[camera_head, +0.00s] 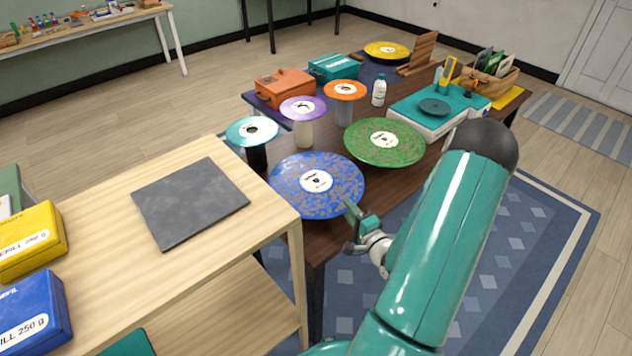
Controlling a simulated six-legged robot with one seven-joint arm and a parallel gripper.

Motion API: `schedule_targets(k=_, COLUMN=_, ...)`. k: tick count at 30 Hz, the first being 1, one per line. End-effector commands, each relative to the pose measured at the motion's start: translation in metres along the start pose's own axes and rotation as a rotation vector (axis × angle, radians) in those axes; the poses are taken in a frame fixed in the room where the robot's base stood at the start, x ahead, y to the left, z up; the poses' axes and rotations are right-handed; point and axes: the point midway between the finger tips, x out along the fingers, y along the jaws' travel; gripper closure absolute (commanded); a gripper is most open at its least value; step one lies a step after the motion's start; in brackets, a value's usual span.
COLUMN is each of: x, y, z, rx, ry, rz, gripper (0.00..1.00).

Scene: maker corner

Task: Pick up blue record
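The blue record (299,198), speckled with brown and with a white label, lies about level near the dark table's near corner. What supports it underneath is hidden. My gripper (352,212) is at the record's lower right edge, with its fingers beside or at the rim. I cannot tell whether the fingers touch the record or have its edge between them. Their opening is too small and partly hidden.
A turntable (470,103) and white bottle (379,94) stand farther back. A wooden bench (265,216) with a dark slab (190,203) is at left.

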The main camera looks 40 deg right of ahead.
Motion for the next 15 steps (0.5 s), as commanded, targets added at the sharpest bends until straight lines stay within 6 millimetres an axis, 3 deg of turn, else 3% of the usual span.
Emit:
schedule_targets(k=7, x=0.039, y=0.002, z=-0.004, rx=-0.002, ry=-0.002, rz=-0.002, gripper=0.68)
schedule_targets(k=15, x=0.045, y=0.002, z=-0.004, rx=-0.001, ry=0.000, rz=-0.001, gripper=0.68)
